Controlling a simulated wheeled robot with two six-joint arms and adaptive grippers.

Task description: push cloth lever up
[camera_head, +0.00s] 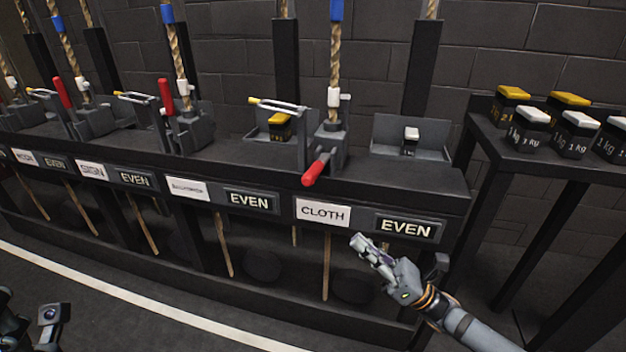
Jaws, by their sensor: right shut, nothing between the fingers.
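The cloth lever (317,170) has a red handle that tilts down and toward me, in front of its dark lock housing. It sits above the white CLOTH label (323,213) on the bench's front. A rope with a blue band (336,12) and a white collar runs up behind it. My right gripper (361,246) is shut and empty, in front of the bench, below and to the right of the lever and apart from it. My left gripper (45,318) shows only partly at the bottom left corner; its fingers are not clear.
Two other red levers (166,95) (62,92) on the left point up. EVEN plates (406,227) sit beside the labels. A side table (538,160) at the right holds several yellow- and white-topped weights. Open floor (90,305) lies in front of the bench.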

